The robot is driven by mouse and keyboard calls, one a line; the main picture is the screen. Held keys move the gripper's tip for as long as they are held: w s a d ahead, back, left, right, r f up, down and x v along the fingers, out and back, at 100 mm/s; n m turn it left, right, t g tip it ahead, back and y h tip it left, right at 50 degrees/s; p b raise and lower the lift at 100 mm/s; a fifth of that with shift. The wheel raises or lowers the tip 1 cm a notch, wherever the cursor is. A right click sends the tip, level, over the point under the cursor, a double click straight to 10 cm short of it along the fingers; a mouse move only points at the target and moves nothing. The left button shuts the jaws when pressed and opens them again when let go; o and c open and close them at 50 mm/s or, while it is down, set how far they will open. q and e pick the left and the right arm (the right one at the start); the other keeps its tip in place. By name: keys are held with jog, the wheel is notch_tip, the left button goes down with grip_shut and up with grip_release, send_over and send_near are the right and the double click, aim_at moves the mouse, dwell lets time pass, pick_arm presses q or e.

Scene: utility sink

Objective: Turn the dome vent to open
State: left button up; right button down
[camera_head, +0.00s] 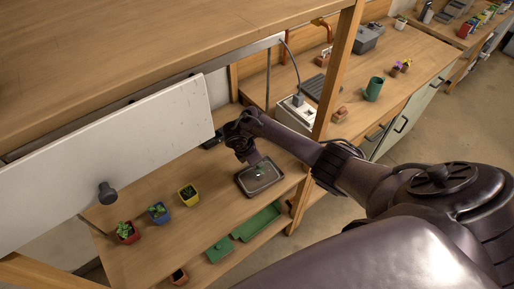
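A small dark-rimmed tray (241,184) sits on the wooden shelf near the middle of the view. A greyish, see-through-looking cover seems to lie over it, with a small green spot near its top. The dome vent itself is too small to make out clearly. My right arm comes in from the right, and its gripper (254,161) points down at the far edge of the tray. The gripper is just above or touching the cover; I cannot tell which. Its fingers are too small and dark to tell open from shut. My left gripper is not in view.
Red (128,233), blue (158,213) and yellow (189,195) plant pots stand left of the tray. A wooden post (338,70) rises at the right. Green trays (257,222) lie on the lower shelf.

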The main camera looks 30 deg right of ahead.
dwell(0.4)
jog(key=c, duration=1.4)
grip_release()
jog(key=v, duration=0.7)
jog(key=shift+r, duration=0.4)
jog(key=shift+a, duration=0.15)
